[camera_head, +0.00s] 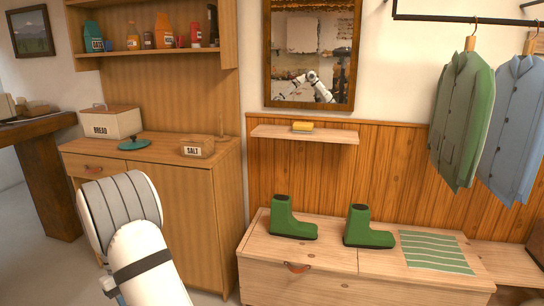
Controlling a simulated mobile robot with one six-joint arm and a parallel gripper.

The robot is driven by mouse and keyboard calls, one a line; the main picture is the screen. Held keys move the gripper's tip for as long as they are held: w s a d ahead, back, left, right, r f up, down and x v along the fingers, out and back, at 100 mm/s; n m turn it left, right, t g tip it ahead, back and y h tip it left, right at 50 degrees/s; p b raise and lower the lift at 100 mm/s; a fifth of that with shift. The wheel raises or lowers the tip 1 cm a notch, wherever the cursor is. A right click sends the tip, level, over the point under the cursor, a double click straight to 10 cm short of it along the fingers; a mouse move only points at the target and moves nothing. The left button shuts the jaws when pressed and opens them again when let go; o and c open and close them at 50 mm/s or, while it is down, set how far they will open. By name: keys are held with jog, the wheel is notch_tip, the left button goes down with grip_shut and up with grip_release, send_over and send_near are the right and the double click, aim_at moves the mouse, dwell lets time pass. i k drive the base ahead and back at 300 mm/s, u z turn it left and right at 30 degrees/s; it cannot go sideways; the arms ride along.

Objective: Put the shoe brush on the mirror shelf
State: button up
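The mirror shelf (335,138) is a narrow light-wood board on the wall below the framed mirror (312,55). A small yellow block-like item (302,126) lies on it near the middle; I cannot tell whether it is a brush or a sponge. Nothing else in view is clearly a shoe brush. My white and grey arm rises at the lower left, in front of the wooden cabinet. My gripper is not visible in this view.
A wooden bench (300,287) with a leather pull (297,268) bears two green boots (290,219) (367,228) and a striped mat (436,252). The cabinet (190,224) has a leather-pull drawer (93,170), a bread box (111,122) and a salt box (197,149). Jackets (463,120) hang right.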

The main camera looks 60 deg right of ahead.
aim_at(340, 134)
jog(key=z, duration=0.15)
jog(key=i, duration=0.25)
jog(key=z, duration=2.1)
jog(key=k, duration=0.5)
jog(key=z, duration=0.3)
jog(key=i, duration=0.65)
jog(key=z, duration=0.2)
